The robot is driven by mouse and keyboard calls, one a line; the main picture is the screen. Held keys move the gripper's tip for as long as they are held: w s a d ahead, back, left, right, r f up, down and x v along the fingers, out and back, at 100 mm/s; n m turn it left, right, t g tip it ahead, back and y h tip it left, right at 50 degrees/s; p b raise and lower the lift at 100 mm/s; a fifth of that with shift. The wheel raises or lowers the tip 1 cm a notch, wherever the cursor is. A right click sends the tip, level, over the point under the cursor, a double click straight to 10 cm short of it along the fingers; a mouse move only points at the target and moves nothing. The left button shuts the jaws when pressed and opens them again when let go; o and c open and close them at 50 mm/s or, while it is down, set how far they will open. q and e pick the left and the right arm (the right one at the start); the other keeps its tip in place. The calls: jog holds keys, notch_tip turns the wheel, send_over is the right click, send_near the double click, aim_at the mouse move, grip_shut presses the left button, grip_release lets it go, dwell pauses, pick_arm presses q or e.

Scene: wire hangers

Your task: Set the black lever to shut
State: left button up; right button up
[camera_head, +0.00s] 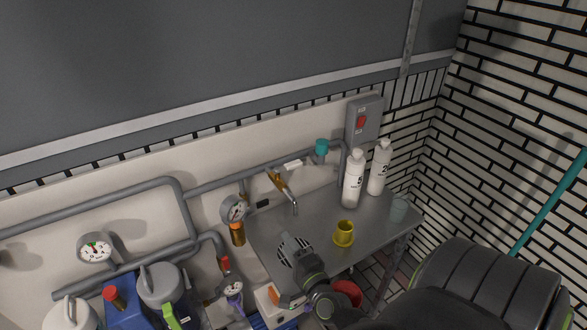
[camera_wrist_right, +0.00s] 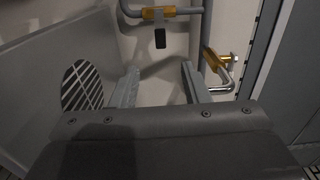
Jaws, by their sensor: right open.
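The black lever (camera_wrist_right: 160,38) hangs down from a brass valve body (camera_wrist_right: 158,13) in the right wrist view. It points across the pipe there. In the head view a small black handle (camera_head: 262,204) shows beside the pipework, right of the round gauge. My right gripper (camera_head: 290,262) is over the grey table, below the black handle in the head view. In the right wrist view its two fingers (camera_wrist_right: 160,86) are apart with nothing between them. The lever is beyond the fingertips, apart from them. My left gripper is not in view.
A tap (camera_head: 283,188) with a yellow handle stands right of the black handle. The grey table (camera_head: 300,225) carries a yellow cup (camera_head: 344,232) and white bottles (camera_head: 353,180). Pipes and a gauge (camera_head: 96,249) line the wall. A red-switch box (camera_head: 364,121) is above.

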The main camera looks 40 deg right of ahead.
jog(key=shift+v, duration=1.1)
